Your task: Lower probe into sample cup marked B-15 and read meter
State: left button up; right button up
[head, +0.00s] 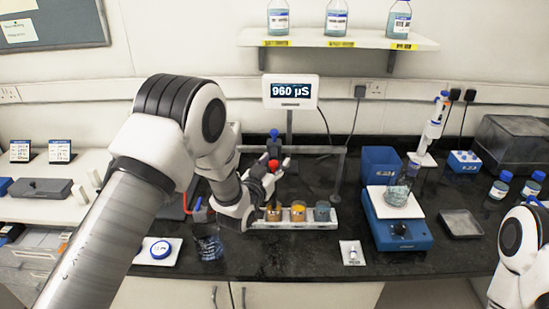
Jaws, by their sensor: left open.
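The meter (290,91) stands at the back centre on a post and its screen reads 960 µS. A white rack (290,225) holds a brown cup (273,213), an orange cup (298,211) and a blue cup (322,212). Their markings are too small to read. My left gripper (270,177) is open above the rack's left end, close to a red knob (273,165). I cannot tell whether they touch. The probe itself is not clearly seen; the gripper and arm hide that area. My right arm shows at the right edge; its gripper is out of view.
A beaker (208,248) stands left of the rack. A blue stirrer (396,232) with a flask (398,190) stands on the right. A pipette (433,128) stands behind it. A small white card (352,254) lies in front. Bottles (337,18) stand on the shelf.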

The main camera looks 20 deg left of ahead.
pick_arm(q)
jog(key=shift+w+f, duration=0.15)
jog(key=shift+w, duration=0.25)
jog(key=shift+s+r, duration=0.3)
jog(key=shift+s, duration=0.1)
jog(key=shift+c, duration=1)
jog(key=shift+s+r, duration=0.1)
jog(key=shift+s, duration=0.1)
grip_shut()
jog(key=shift+w+r+p, duration=0.1)
jog(key=shift+r+p, duration=0.2)
jog(key=shift+r, duration=2.95)
jog(key=shift+o, duration=1)
grip_release()
jog(key=shift+w, duration=0.1)
jog(key=shift+w+a+f, duration=0.1)
jog(key=shift+w+f, duration=0.05)
jog(key=shift+f, duration=0.1)
jog(key=s+a, duration=0.1)
jog(key=s, duration=1.1)
jog(key=shift+a, duration=0.15)
